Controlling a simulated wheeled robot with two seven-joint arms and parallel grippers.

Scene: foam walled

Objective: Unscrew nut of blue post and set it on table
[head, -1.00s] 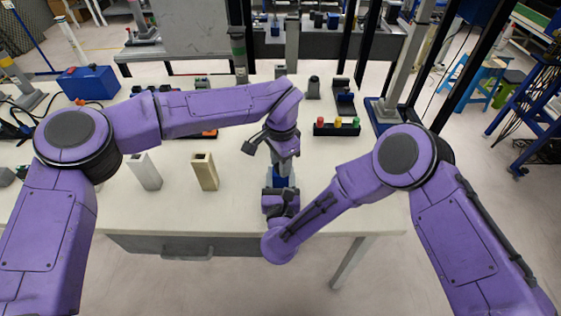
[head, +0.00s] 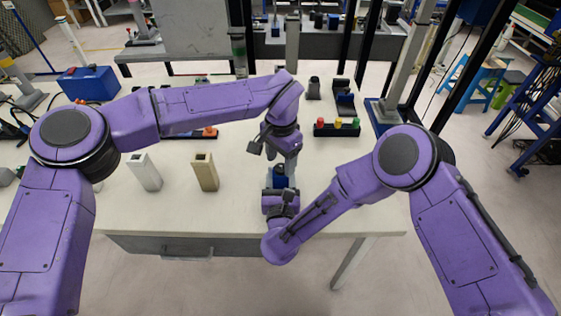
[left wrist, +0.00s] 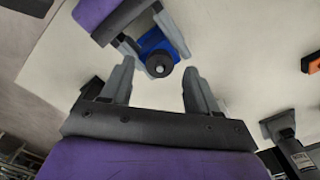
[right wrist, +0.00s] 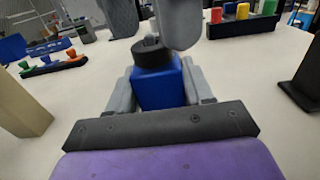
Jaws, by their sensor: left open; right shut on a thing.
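The blue post (right wrist: 158,88) stands upright at the table's front, also in the head view (head: 279,181). A dark round nut (right wrist: 148,48) sits at its top and shows from above in the left wrist view (left wrist: 159,66). My right gripper (right wrist: 158,100) is shut on the blue post from the near side, its fingers on either side of the body. My left gripper (head: 274,149) is open above the post. In the left wrist view its fingers (left wrist: 158,78) stand apart around the nut's line, without visible contact.
On the white table (head: 235,220), a beige block (head: 205,172) and a grey block (head: 146,172) stand to the left. A dark rack with coloured pegs (head: 337,129) lies to the right behind the post. The front right of the table is clear.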

